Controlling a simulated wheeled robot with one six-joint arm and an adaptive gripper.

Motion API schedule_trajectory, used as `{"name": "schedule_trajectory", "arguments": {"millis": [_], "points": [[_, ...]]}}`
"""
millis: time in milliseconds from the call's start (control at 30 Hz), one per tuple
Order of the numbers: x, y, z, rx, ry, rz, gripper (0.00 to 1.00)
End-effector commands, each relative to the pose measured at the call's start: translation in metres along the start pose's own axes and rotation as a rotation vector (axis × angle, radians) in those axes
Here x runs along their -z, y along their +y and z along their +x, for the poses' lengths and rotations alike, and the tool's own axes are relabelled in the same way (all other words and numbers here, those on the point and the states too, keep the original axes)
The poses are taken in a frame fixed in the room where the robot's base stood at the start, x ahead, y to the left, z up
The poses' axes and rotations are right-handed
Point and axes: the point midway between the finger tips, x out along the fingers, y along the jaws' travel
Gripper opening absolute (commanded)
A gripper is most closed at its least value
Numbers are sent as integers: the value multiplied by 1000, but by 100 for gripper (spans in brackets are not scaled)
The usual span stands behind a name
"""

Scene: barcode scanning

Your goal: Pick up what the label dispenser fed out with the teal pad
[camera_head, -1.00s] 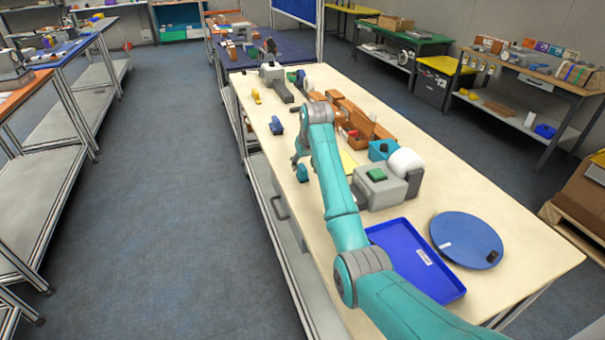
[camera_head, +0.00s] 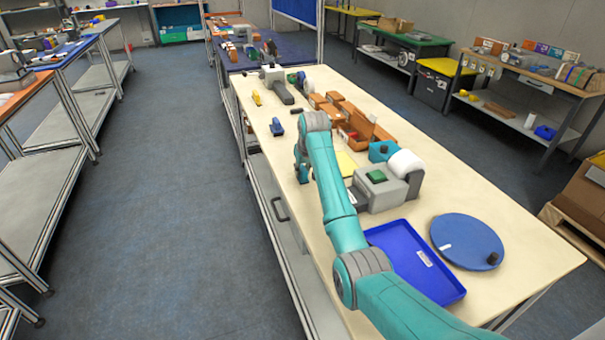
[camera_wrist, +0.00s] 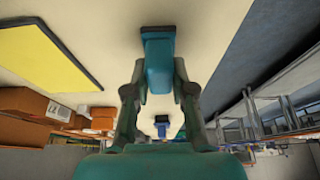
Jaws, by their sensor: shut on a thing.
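A teal-blue pad (camera_wrist: 158,62) with a darker top end is between the fingers of my gripper (camera_wrist: 158,90) in the wrist view. The fingers are shut on it from both sides. In the head view my gripper (camera_head: 301,168) is low over the left edge of the pale table, and my arm partly hides the pad. The label dispenser (camera_head: 380,188) is a grey machine with a green top and a white roll, to the right of my gripper. I cannot make out a fed-out label clearly.
A yellow sheet (camera_head: 346,163) lies between my arm and the dispenser. A blue tool (camera_head: 277,127) stands farther along the table. Brown bins (camera_head: 360,125) stand behind my arm. A blue tray (camera_head: 408,258) and a round blue plate (camera_head: 466,241) lie nearer.

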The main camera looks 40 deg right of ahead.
Motion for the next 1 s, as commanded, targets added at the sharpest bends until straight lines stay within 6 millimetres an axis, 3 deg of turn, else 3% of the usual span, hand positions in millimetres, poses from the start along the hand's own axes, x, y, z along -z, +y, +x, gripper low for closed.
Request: {"name": "schedule_trajectory", "arguments": {"millis": [167, 633, 1000], "points": [[5, 0, -10, 0, 3, 0, 0], [35, 0, -82, 0, 2, 0, 0], [38, 0, -93, 0, 0, 0, 0]]}}
